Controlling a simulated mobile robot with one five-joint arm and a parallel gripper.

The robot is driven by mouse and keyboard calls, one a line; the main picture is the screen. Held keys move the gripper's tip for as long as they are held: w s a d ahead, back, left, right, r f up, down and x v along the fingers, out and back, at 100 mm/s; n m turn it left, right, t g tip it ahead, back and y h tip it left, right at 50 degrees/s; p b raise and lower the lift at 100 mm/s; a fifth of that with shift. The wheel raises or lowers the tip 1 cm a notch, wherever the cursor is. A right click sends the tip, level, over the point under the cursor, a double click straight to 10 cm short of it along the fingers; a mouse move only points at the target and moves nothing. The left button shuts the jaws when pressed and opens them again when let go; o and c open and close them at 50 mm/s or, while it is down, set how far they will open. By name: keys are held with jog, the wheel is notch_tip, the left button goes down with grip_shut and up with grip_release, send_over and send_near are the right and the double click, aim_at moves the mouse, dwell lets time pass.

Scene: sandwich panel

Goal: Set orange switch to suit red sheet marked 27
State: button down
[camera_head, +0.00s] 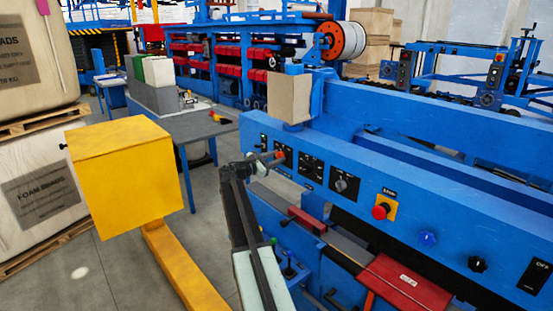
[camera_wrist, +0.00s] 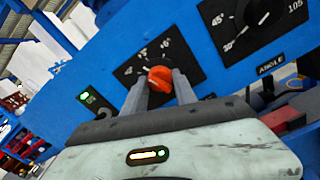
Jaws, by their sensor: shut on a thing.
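The orange switch (camera_wrist: 160,79) sits on a black dial plate with white marks on the blue panel. In the head view the orange switch (camera_head: 279,155) is at the panel's left end. My gripper (camera_wrist: 159,86) is shut on it, one grey finger on each side. The head view shows my gripper (camera_head: 268,159) reaching the panel from the left. I cannot tell which mark the switch points to. The red sheet (camera_head: 400,287) lies flat below the panel at lower right; its white label is too small to read.
A black dial marked ANGLE (camera_wrist: 255,27) is close beside the switch. Farther right on the panel are a red stop button (camera_head: 380,211), a blue knob (camera_head: 427,238) and a black knob (camera_head: 477,264). A yellow block (camera_head: 135,170) stands at left.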

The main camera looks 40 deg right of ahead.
jog(key=m, duration=1.3)
jog(key=shift+m, duration=0.4)
dwell(0.3)
jog(key=c, duration=1)
grip_release()
jog(key=a, duration=0.7)
jog(key=shift+w+a, duration=0.25)
jog(key=shift+a, duration=0.15)
